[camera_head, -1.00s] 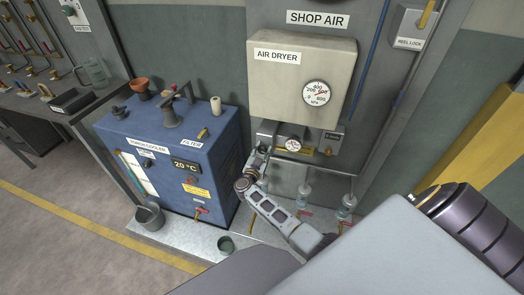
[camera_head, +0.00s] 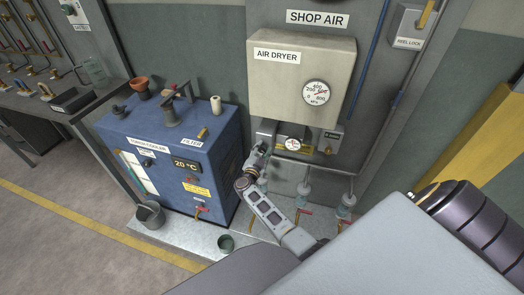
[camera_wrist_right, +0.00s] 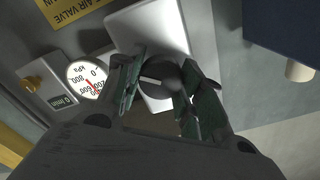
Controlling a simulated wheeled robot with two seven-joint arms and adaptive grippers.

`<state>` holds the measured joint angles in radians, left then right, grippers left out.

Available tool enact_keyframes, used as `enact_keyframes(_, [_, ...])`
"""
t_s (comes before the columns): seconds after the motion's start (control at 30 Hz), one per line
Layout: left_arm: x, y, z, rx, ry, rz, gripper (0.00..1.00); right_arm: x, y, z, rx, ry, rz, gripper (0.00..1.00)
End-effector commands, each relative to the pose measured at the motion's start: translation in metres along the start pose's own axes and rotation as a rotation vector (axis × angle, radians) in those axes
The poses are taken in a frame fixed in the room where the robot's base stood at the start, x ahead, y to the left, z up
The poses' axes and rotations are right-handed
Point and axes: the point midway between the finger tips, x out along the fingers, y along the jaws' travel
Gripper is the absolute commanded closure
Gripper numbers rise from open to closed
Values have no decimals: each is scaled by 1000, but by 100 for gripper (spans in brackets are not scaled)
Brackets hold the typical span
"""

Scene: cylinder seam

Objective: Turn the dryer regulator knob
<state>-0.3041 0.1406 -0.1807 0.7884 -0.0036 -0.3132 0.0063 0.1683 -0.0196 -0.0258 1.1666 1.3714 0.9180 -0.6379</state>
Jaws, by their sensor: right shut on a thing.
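The regulator knob (camera_wrist_right: 158,78) shows in the wrist view as a dark round knob with a pale line across its face, in front of a light plate (camera_wrist_right: 150,35). My right gripper (camera_wrist_right: 160,88) has its two green-padded fingers on either side of the knob and is shut on it. In the head view my right gripper (camera_head: 259,153) is small at the left end of the panel under the air dryer (camera_head: 285,85), and hides the knob there. A small round gauge (camera_head: 292,144) sits just right of it; it also shows in the wrist view (camera_wrist_right: 88,78). My left gripper is not in view.
A large gauge (camera_head: 316,93) is on the dryer front. A blue torch cooler (camera_head: 165,165) stands close to the left of my right arm. Pipes and clear bowls (camera_head: 303,193) hang below the panel.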

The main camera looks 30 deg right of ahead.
Motion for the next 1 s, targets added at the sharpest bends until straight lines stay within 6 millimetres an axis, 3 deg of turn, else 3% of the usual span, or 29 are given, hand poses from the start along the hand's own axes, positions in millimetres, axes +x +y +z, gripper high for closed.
enact_keyframes(0.37, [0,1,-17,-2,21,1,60,-2,2,2,159,-4,2,86])
enact_keyframes(0.9, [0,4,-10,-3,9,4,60,-2,2,2,186,-4,2,86])
enact_keyframes(0.93, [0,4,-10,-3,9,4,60,-2,2,2,186,-4,2,59])
enact_keyframes(1.0, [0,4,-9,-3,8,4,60,-2,2,2,186,-3,2,50])
